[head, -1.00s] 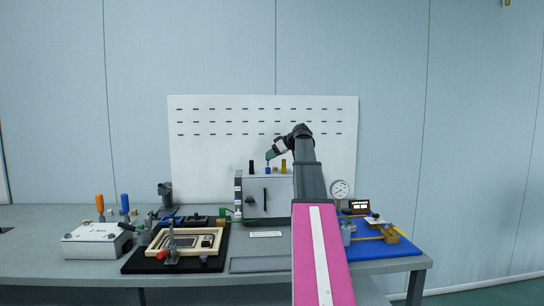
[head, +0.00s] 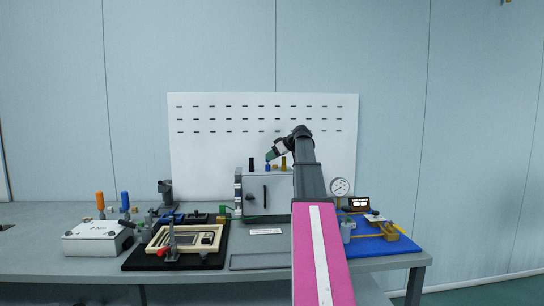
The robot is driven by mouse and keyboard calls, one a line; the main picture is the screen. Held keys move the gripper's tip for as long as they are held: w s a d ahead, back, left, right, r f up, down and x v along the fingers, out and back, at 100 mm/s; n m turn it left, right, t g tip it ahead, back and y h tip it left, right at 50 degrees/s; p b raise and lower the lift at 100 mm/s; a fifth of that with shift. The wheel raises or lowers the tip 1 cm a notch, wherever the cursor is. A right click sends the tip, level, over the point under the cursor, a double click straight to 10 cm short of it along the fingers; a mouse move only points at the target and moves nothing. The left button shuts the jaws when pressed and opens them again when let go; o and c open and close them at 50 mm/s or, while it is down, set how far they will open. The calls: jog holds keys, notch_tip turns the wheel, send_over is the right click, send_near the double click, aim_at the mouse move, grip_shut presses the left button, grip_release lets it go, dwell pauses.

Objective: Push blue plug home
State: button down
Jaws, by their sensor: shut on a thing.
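The blue plug (head: 267,168) stands on top of the grey panel box (head: 262,188), between a black plug (head: 252,163) on the left and a yellow plug (head: 284,163) on the right. My gripper (head: 268,160) is over the blue plug at the end of my arm, pointing down and to the left. It is shut on the plug's upper part and hides it. How deep the plug sits in the box is too small to tell.
A white slotted board (head: 220,140) stands behind the box. A framed tray with a red-handled clamp (head: 168,250) is at the left front. A white box (head: 95,238) stands further left. A gauge (head: 340,187) and blue mat (head: 385,243) are at the right.

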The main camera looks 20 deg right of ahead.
jog(key=shift+f, duration=0.8)
jog(key=c, duration=1.2)
grip_release()
jog(key=shift+s, duration=0.1)
jog(key=shift+c, duration=0.2)
jog(key=shift+f, duration=0.15)
jog(key=o, duration=0.6)
jog(key=shift+c, duration=0.2)
jog(key=shift+s, duration=0.1)
jog(key=v, duration=1.1)
